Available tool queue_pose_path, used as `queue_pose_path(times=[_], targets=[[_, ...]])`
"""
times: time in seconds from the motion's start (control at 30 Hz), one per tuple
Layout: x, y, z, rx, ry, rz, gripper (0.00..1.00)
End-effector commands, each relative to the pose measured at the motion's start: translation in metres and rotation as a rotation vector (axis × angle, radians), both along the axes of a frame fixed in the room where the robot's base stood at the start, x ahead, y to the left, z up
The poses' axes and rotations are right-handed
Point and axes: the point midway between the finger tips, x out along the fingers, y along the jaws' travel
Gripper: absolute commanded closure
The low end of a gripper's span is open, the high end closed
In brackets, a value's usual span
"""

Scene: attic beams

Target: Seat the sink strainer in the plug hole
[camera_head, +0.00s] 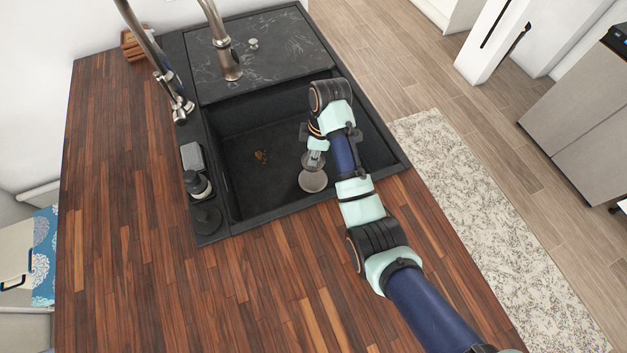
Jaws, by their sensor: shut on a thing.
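My gripper (315,157) is over the right part of the black sink basin (233,126), near its front right edge. It is shut on the sink strainer (314,182), a round grey disc that hangs below the fingers. The disc shows nearly face-on and hides part of the basin behind it. A small orange-brown patch (261,157) lies on the basin floor to the left of the strainer. I cannot tell whether it is the plug hole or scraps; no clear plug hole rim shows.
A tall metal tap (231,65) and a second spout (178,105) rise at the back left. A soap bottle (197,185), a grey block (192,156) and a black round piece (207,219) line the left ledge. A dark marbled board (275,60) covers the sink's far part.

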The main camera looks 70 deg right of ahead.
Motion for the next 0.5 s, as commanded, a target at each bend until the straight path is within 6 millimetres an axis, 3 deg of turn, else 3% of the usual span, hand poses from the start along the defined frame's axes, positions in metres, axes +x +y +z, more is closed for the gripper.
queue_pose_path(times=[0.2,0.3,0.5], targets=[[0.000,0.000,-0.059,0.002,0.001,0.000,1.00],[0.000,0.000,-0.072,0.001,0.000,0.000,1.00],[0.000,0.000,-0.080,-0.001,0.000,0.000,1.00]])
